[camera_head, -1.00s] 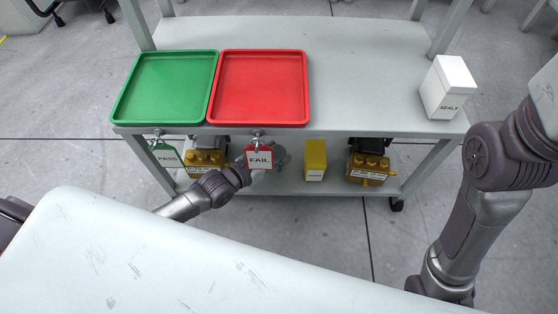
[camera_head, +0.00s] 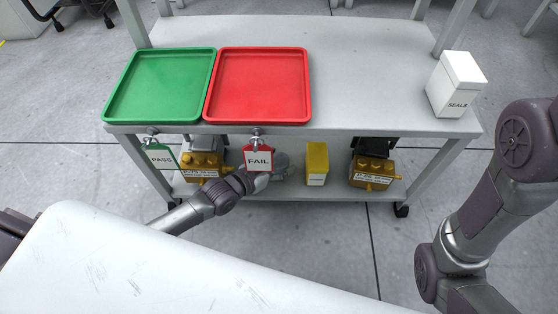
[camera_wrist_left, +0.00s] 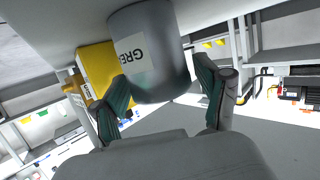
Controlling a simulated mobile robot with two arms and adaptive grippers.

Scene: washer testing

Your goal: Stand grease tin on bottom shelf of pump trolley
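The grease tin is a grey cylinder with a white label reading "GRE" in the left wrist view (camera_wrist_left: 155,50). In the head view a grey piece of it (camera_head: 282,160) shows at the trolley's bottom shelf (camera_head: 270,190). My left gripper (camera_head: 258,178) reaches in there from the left, partly hidden by the red FAIL tag. In the left wrist view, its fingers (camera_wrist_left: 165,85) lie either side of the tin, very close to it. Whether they press on it, I cannot tell. My right arm is at the right; its gripper is out of view.
On the bottom shelf a yellow box (camera_head: 317,160) stands right of the tin, with brass pumps (camera_head: 372,172) (camera_head: 203,165) further out. The top shelf holds a green tray (camera_head: 160,85), a red tray (camera_head: 258,85) and a white SEALS box (camera_head: 457,82). A white surface (camera_head: 150,265) lies in front.

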